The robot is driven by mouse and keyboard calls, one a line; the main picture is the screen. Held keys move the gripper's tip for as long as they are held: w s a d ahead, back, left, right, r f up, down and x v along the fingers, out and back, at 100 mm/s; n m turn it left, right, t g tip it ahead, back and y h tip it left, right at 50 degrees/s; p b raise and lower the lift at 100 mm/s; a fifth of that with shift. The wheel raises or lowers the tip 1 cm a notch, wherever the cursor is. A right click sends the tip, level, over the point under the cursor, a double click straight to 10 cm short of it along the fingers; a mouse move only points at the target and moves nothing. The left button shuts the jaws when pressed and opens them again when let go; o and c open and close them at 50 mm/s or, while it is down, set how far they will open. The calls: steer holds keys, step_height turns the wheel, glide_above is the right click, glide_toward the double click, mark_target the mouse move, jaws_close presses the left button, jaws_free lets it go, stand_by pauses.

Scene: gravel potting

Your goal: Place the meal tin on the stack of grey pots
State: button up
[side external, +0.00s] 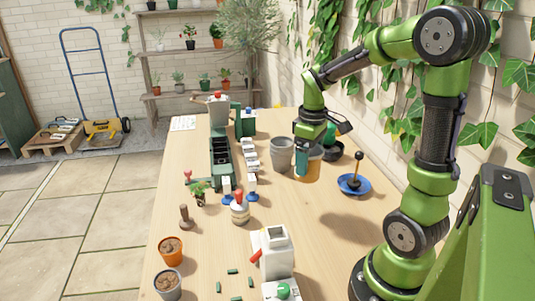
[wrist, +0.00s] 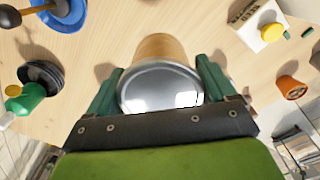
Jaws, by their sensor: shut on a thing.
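My gripper (side external: 303,163) is shut on the meal tin, an orange-brown cylinder (side external: 315,168). In the wrist view my gripper's green fingers (wrist: 160,85) stand on either side of the tin's shiny metal lid (wrist: 160,92), with its tan side (wrist: 158,46) beyond. The tin looks upright; I cannot tell whether its base touches the table. The stack of grey pots (side external: 281,156) stands on the table just left of the tin in the side view. I cannot make it out in the wrist view.
The table's front middle has bare wood.

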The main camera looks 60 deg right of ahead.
steer(key=w+d+r+n, duration=0.1)
steer(key=d+r+n, duration=0.1)
steer(key=d+r, duration=0.25)
steer(key=n, duration=0.1)
glide_toward(285, 146)
steer(key=shift+w+d+f, duration=0.15)
steer(key=shift+f, duration=1.55)
steer(key=shift+f, duration=0.1)
steer(key=o, duration=0.8)
steer(key=shift+f, duration=0.1)
steer(key=o, duration=0.3)
